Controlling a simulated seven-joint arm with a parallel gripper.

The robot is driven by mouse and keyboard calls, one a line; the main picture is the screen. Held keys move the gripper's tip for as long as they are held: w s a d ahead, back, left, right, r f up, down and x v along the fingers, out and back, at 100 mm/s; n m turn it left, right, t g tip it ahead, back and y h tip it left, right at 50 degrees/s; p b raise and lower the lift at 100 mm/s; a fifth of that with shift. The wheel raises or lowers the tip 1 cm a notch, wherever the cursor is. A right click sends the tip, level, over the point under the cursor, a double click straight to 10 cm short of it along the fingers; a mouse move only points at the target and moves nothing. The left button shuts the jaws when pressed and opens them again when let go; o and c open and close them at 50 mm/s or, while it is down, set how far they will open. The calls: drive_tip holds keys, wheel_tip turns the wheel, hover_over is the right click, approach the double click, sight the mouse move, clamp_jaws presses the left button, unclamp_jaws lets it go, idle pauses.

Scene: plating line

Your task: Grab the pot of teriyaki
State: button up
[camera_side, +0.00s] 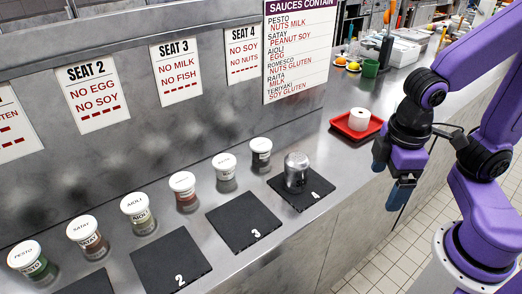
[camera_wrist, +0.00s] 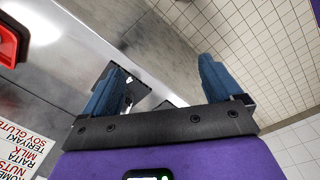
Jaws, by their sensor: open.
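Several white-lidded sauce pots stand in a row along the steel wall in the side view. The rightmost pot (camera_side: 262,152) has dark contents; its lid text is too small to read, but its place matches teriyaki, last on the wall list. My gripper (camera_side: 391,178) hangs to the right of the row, past the counter's front edge, well apart from every pot. In the wrist view its blue fingers (camera_wrist: 160,68) are spread with nothing held between them. No pot can be clearly made out in the wrist view.
A silver can (camera_side: 296,171) stands on slate 4 (camera_side: 318,191), in front of the dark pot. Slates 2 (camera_side: 160,270) and 3 (camera_side: 236,226) are bare. A red tray (camera_side: 345,131) with a white roll lies behind. Allergy signs (camera_side: 297,45) hang on the wall.

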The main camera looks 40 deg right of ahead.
drive_tip(key=w+a+m+t+h, duration=0.25)
drive_tip(key=w+a+m, duration=0.2)
drive_tip(key=w, duration=0.35)
drive_tip(key=w+a+m+t+h, duration=0.1)
drive_tip(key=w+a+m+h, duration=0.25)
drive_tip(key=w+m, duration=0.35)
drive_tip(key=m+t+h, duration=0.3)
drive_tip(key=m, duration=0.7)
approach(261, 143)
drive_tip(key=x, duration=0.4)
drive_tip(key=shift+w+d+f, duration=0.1)
drive_tip(key=shift+w+f, duration=0.1)
drive_tip(key=shift+w, duration=0.25)
drive_tip(key=shift+s+x, duration=0.15)
drive_tip(key=shift+x, duration=1.15)
drive_tip(key=shift+s+x, duration=0.15)
drive_tip(key=shift+x, duration=1.15)
drive_tip(key=shift+d+f, duration=0.1)
drive_tip(key=shift+d, duration=0.1)
drive_tip(key=c, duration=1)
